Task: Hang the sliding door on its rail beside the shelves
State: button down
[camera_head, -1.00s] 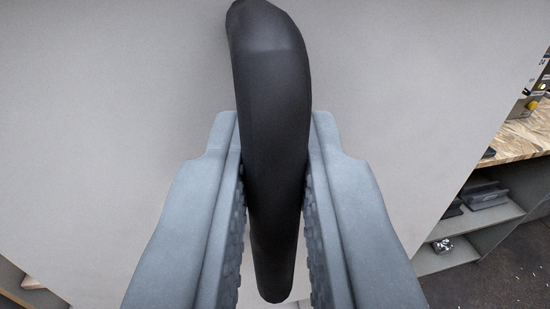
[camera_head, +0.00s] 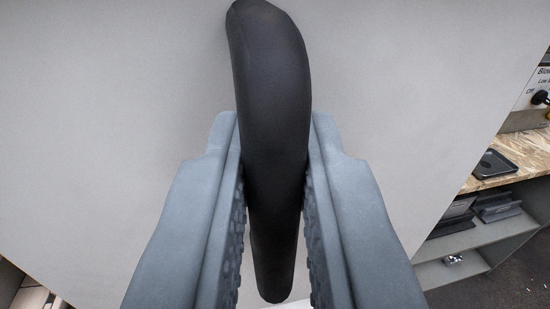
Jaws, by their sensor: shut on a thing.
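A large pale grey panel, the sliding door (camera_head: 420,90), fills most of the head camera view. A black curved handle (camera_head: 270,90) stands out from it in the middle. My gripper (camera_head: 275,170) is shut on this handle, with one grey finger on each side of it. The handle looks upright between the fingers. The rail is not in view, and the door's top edge is out of the picture.
At the right, past the door's slanting edge, is a wooden worktop (camera_head: 515,150) with a dark flat object (camera_head: 494,164) on it. Grey shelves (camera_head: 470,240) below hold several dark items. Dark floor (camera_head: 515,285) shows at the lower right.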

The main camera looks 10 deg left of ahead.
jog(key=shift+w+a, duration=0.25)
jog(key=shift+w, duration=0.5)
jog(key=shift+w+a, duration=0.2)
jog(key=shift+w, duration=0.5)
jog(key=shift+f, duration=0.7)
jog(key=c, duration=1.3)
grip_release()
jog(key=shift+c, duration=0.2)
jog(key=shift+f, duration=0.1)
jog(key=shift+s, duration=0.1)
